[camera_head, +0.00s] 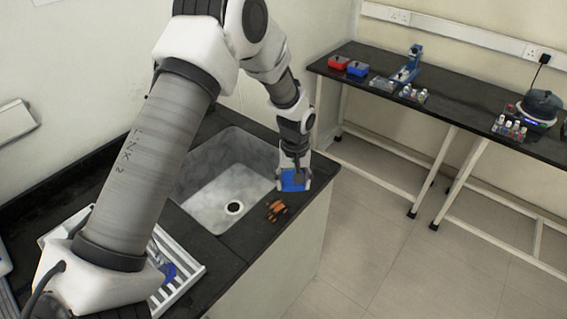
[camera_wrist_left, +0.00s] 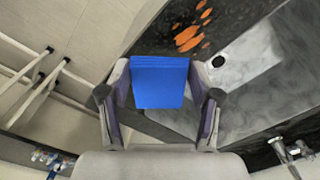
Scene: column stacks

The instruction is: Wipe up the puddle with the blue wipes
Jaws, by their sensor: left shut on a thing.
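The blue wipes (camera_head: 293,180) are a folded blue stack in my left gripper (camera_head: 293,184), near the right end of the dark counter beside the sink. In the left wrist view the blue wipes (camera_wrist_left: 159,82) sit between the two fingers of my left gripper (camera_wrist_left: 160,92), which is shut on them. The puddle (camera_head: 276,210) is a patch of orange-brown splotches on the counter, just in front of the wipes and apart from them. The puddle (camera_wrist_left: 192,34) also shows beyond the wipes in the left wrist view. My right gripper is not in view.
A grey sink (camera_head: 215,185) lies left of the puddle. A white rack (camera_head: 190,268) stands at the counter's near left, partly behind my arm. The counter's right edge is close to the wipes. A second bench (camera_head: 450,110) with red and blue boxes stands at the back right.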

